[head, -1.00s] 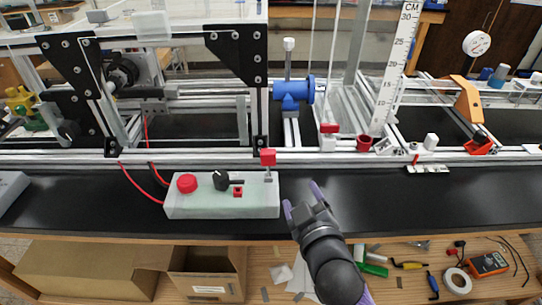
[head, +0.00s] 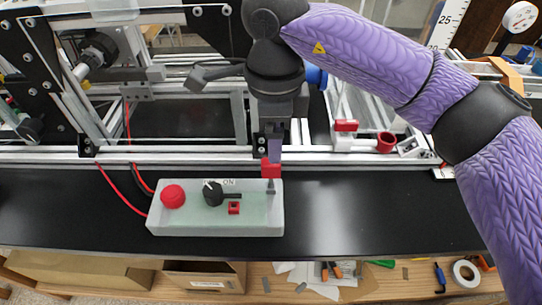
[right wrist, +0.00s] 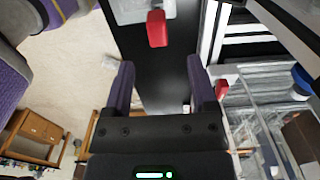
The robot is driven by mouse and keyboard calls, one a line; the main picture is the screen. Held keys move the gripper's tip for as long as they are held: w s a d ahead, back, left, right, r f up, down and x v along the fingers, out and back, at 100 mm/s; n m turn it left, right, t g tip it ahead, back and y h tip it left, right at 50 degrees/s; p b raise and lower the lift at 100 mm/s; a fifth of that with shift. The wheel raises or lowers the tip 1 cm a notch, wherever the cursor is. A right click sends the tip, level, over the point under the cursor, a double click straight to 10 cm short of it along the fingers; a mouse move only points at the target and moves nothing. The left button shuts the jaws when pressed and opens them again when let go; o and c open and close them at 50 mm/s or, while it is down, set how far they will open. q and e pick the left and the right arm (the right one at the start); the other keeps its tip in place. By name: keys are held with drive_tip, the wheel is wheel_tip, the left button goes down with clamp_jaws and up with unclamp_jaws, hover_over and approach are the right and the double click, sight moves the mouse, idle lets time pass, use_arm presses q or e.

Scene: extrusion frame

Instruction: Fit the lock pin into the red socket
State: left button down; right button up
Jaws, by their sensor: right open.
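The lock pin (head: 270,170) has a red head on a thin metal shank and stands upright at the right end of a pale control box (head: 255,222). The small red socket (head: 234,208) is on the box, left of the pin and below the black knob's lever. My right gripper (head: 274,145) points down just above and behind the pin's head. In the right wrist view, the pin's red head (right wrist: 157,28) lies beyond the open fingers (right wrist: 164,85), not between them. The box's top edge shows there too. My left gripper is out of view.
The box also carries a red button (head: 173,196) and a black knob (head: 213,193), with red cables at its left. An aluminium rail (head: 340,161) runs behind. The black shelf (head: 370,215) is clear right of the box. A red cup (head: 386,142) stands behind the rail.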

sight(271, 172)
drive_tip(key=f, duration=0.3)
drive_tip(key=f+b, duration=0.1)
drive_tip(key=f, duration=0.5)
drive_tip(key=shift+s+a, duration=0.1)
drive_tip(key=shift+a, duration=0.15)
clamp_jaws()
